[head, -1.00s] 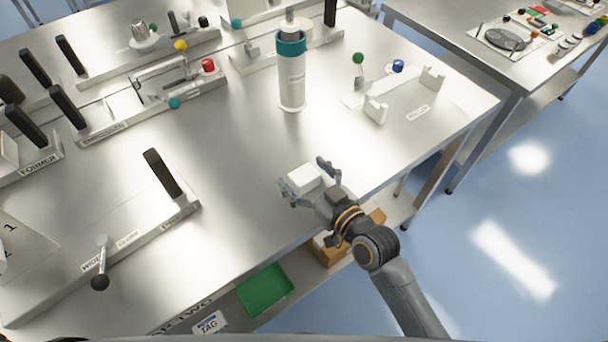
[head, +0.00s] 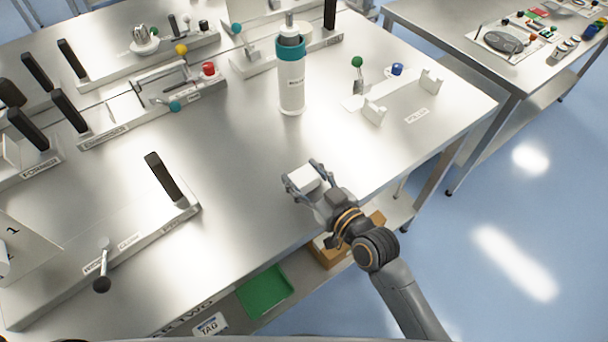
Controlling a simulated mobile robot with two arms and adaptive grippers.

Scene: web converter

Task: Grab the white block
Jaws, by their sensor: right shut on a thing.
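The white block (head: 304,178) is a small box near the right front edge of the metal table (head: 240,190). My right gripper (head: 303,180) comes in from the lower right, with a finger on each side of the block. It is shut on the block. I cannot tell whether the block rests on the table or is just above it. My left gripper is not in view.
A white bottle with a teal collar (head: 291,85) stands behind the block. A white fixture (head: 374,113) with green and blue knobs is at the back right. Lever stations with a black handle (head: 163,176) fill the left. A green tray (head: 264,292) lies below the table edge.

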